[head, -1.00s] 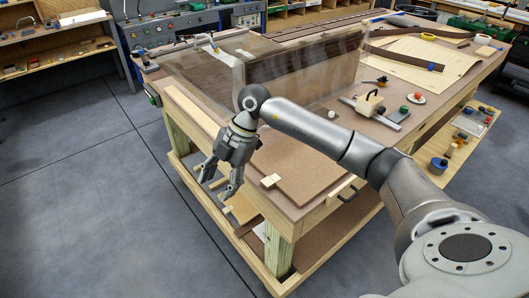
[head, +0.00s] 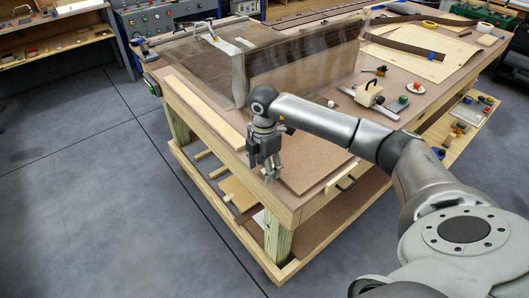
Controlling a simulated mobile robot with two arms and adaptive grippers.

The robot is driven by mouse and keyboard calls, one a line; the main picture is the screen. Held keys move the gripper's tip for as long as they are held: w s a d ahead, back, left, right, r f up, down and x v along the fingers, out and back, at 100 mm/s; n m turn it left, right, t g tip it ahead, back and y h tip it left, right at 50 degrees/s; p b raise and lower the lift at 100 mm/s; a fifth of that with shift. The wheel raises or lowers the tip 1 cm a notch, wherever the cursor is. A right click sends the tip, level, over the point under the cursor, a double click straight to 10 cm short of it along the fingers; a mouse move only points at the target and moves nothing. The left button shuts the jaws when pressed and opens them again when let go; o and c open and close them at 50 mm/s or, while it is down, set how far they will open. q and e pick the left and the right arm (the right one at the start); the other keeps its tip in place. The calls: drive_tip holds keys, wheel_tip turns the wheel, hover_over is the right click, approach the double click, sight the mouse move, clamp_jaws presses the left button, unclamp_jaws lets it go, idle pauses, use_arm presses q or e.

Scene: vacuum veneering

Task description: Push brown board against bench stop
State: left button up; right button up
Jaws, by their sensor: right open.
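The flat brown board (head: 316,165) lies on the near corner of the workbench. A pale wood strip (head: 200,108) runs along the bench's left edge and looks like the bench stop. The gap between board and strip is partly hidden by my arm and gripper. My right gripper (head: 269,176) points down, open and empty, at the board's left side near the bench edge. I cannot tell whether its fingers touch the board. My left gripper is not in view.
A clear bag (head: 245,80) with a dark veneered panel (head: 310,58) covers the bench's middle. A wooden block on a metal plate (head: 369,94), small knobs and a pale sheet (head: 420,68) lie to the right. Open floor (head: 80,190) lies left of the bench.

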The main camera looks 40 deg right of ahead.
drive_tip(key=shift+f, duration=0.75)
clamp_jaws()
drive_tip(key=shift+s, duration=0.15)
drive_tip(key=shift+s+d+p, duration=0.1)
drive_tip(key=shift+s+p, duration=0.45)
drive_tip(key=shift+s, duration=0.45)
idle(0.7)
unclamp_jaws()
